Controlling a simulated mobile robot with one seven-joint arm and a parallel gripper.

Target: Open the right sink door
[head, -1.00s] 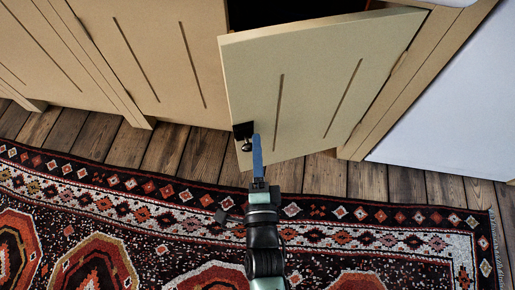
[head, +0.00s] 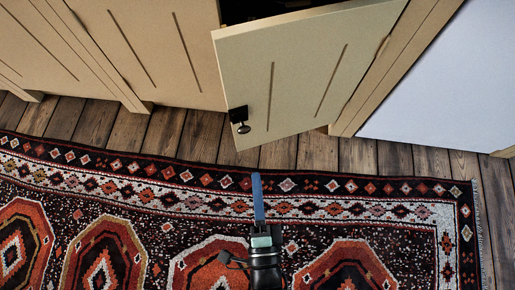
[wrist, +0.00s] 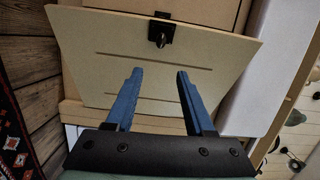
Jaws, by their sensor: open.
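The right sink door (head: 305,75) is a cream panel with two grooves. It stands swung out from the cabinet, hinged on its right side, with a dark gap showing above it. Its dark knob (head: 241,127) sits near the free lower-left corner in the head view. My gripper (head: 257,180) is below the knob in the head view, apart from the door and over the rug. In the wrist view, its two blue fingers (wrist: 155,75) are spread with nothing between them. The door (wrist: 95,45) and its knob (wrist: 160,33) show beyond the fingertips.
A closed cream cabinet door (head: 160,50) is to the left. A white panel (head: 440,90) stands to the right of the door. A patterned red and black rug (head: 130,190) lies on the wooden floor (head: 170,130), with free room in front of the cabinets.

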